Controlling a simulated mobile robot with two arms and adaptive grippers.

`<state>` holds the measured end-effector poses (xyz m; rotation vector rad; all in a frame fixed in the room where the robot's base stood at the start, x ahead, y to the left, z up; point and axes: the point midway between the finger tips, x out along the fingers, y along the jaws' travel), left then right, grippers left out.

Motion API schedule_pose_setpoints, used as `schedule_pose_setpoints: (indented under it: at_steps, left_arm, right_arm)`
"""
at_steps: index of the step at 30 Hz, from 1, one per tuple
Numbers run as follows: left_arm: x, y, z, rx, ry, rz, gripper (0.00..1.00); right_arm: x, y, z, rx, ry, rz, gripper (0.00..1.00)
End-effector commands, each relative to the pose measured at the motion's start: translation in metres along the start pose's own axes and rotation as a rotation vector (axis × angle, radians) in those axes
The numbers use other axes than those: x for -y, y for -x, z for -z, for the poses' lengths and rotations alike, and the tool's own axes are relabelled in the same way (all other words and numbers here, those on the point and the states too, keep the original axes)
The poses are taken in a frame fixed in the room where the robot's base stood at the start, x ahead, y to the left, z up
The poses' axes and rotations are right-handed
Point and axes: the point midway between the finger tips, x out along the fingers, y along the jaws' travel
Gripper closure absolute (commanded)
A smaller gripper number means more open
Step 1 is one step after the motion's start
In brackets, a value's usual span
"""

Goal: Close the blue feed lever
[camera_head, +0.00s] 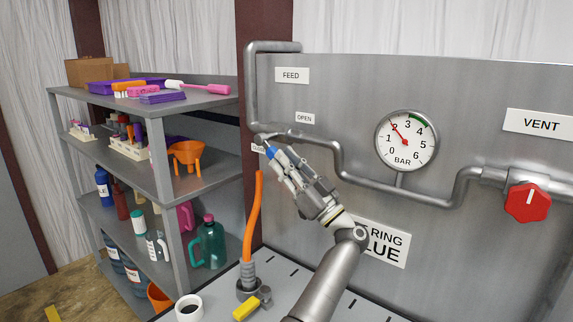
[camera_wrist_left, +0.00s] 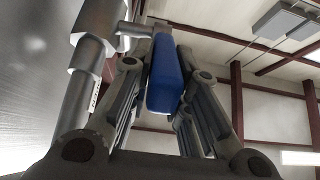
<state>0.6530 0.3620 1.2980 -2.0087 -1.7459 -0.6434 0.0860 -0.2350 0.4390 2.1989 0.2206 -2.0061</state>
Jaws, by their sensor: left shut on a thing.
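The blue feed lever (camera_head: 271,154) is on the grey pipe at the left of the steel panel, below the FEED sign (camera_head: 291,75). My left gripper (camera_head: 279,161) is shut on its blue handle. In the left wrist view the handle (camera_wrist_left: 165,75) lies between the fingers, joined by a short metal stem to the pipe valve. In the head view most of the handle is hidden by the fingers. The OPEN label (camera_head: 305,118) is above the gripper; another label (camera_head: 258,149), partly covered, is just left of the lever. My right gripper is not in view.
A pressure gauge (camera_head: 406,140) and a red knob (camera_head: 527,202) are on the panel to the right. An orange hose (camera_head: 252,215) rises just left of my arm. A yellow-handled valve (camera_head: 247,308) and a white cup (camera_head: 189,309) are below. Loaded shelves (camera_head: 170,185) stand left.

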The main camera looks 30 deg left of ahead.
Motion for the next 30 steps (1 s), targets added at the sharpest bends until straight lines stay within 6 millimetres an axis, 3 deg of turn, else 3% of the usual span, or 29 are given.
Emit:
schedule_pose_setpoints:
  at_steps: [7,8,13,23,30]
  left_arm:
    - [0.000,0.000,0.001,-0.001,0.001,-0.001,1.00]
    - [0.000,0.000,0.001,-0.001,0.001,-0.001,0.81]
    - [0.000,0.000,0.001,0.000,0.000,-0.001,0.61]
    - [0.000,-0.001,0.002,0.001,0.001,0.000,0.61]
    - [0.000,-0.021,0.031,0.001,0.005,0.003,0.61]
  right_arm:
    - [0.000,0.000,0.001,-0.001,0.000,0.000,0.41]
    - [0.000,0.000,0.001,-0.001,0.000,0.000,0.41]
    - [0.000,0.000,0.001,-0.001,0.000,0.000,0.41]
    - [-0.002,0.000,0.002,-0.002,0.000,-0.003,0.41]
    - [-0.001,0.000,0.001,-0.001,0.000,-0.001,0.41]
